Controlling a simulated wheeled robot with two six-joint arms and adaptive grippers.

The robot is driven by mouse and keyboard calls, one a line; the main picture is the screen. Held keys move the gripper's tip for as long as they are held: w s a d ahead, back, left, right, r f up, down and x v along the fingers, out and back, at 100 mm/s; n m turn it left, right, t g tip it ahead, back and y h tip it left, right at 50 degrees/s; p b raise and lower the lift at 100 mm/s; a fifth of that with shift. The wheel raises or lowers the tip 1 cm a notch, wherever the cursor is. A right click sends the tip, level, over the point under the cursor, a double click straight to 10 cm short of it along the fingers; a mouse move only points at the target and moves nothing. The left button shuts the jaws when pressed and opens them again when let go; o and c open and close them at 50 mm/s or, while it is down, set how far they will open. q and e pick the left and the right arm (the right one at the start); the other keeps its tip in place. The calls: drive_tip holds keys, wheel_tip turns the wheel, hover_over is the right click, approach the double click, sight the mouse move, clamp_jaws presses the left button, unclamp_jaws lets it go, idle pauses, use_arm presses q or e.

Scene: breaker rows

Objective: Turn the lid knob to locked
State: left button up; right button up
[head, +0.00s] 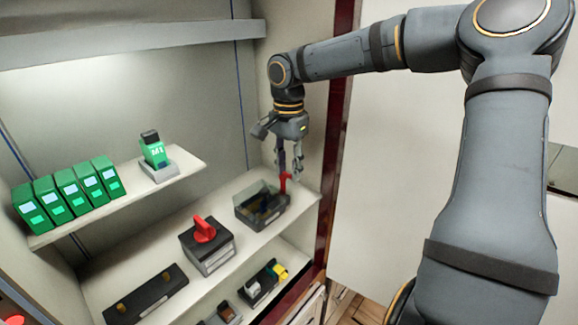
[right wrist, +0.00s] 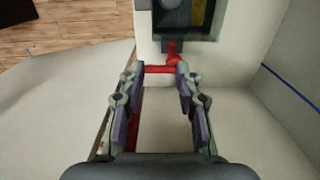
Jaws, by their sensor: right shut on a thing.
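A dark box with a clear lid (head: 262,208) sits on the middle shelf at its right end. It also shows at the top of the right wrist view (right wrist: 186,14). Lock markings cannot be made out. My left gripper is out of view.
A dark box with a red rotary handle (head: 205,232) stands left of the lidded box. Several green modules (head: 70,192) and a green device (head: 155,152) stand on the upper shelf. A black rail (head: 145,295) lies at lower left; small parts sit on a lower shelf.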

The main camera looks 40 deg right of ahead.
sight(289, 174)
drive_tip(key=o, duration=1.2)
drive_tip(key=shift+a, duration=0.1)
drive_tip(key=shift+c, duration=0.2)
drive_tip(key=shift+r, duration=0.15)
wheel_tip(289, 174, up, 7)
drive_tip(key=shift+s+r, duration=0.1)
drive_tip(key=shift+r, duration=0.05)
